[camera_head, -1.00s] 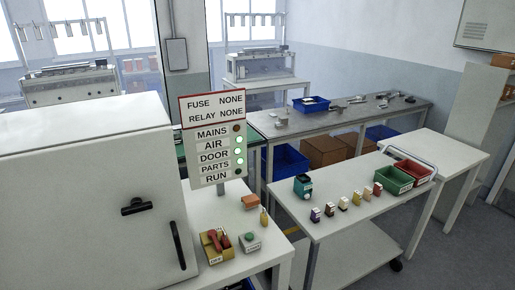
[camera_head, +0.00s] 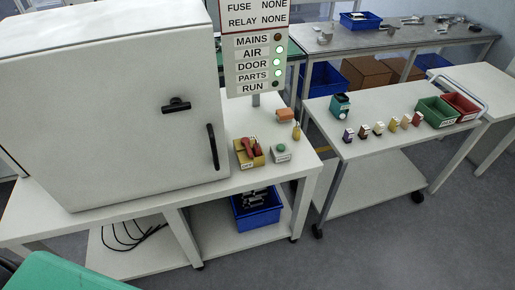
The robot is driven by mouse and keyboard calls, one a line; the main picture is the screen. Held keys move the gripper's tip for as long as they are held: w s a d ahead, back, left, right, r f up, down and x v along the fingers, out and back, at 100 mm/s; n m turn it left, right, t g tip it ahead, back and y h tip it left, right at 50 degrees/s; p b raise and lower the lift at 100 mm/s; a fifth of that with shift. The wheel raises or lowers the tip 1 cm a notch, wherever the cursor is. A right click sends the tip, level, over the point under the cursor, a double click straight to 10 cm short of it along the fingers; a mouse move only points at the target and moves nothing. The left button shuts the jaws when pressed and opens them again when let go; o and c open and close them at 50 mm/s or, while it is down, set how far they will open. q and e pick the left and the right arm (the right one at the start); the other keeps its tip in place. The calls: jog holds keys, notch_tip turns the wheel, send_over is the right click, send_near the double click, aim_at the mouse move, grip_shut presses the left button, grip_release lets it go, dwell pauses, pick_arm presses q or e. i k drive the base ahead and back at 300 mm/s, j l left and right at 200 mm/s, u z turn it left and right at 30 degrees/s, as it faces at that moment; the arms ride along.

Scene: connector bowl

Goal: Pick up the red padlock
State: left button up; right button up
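A yellow box (camera_head: 250,160) with a red lever (camera_head: 246,146) sits on the white bench beside the grey cabinet. A small red piece (camera_head: 257,149) shows at the right of the lever. It may be the red padlock, but it is too small to be sure of its shape, or whether it hangs on the box or stands apart. Neither of my grippers is in view.
A green-button box (camera_head: 281,152), a small yellow item (camera_head: 296,132) and an orange block (camera_head: 285,115) stand close by. The cabinet (camera_head: 110,110) rises at left. A cart (camera_head: 365,140) with several small parts and two bins stands at right. Floor in front is clear.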

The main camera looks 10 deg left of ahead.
aim_at(256, 150)
jog(key=u, duration=0.25)
jog(key=i+l+u, duration=0.3)
jog(key=l+u, duration=0.15)
jog(key=l, duration=0.15)
jog(key=i+l+u, duration=0.2)
jog(key=l, duration=0.15)
jog(key=l+u, duration=0.25)
jog(key=l, duration=0.1)
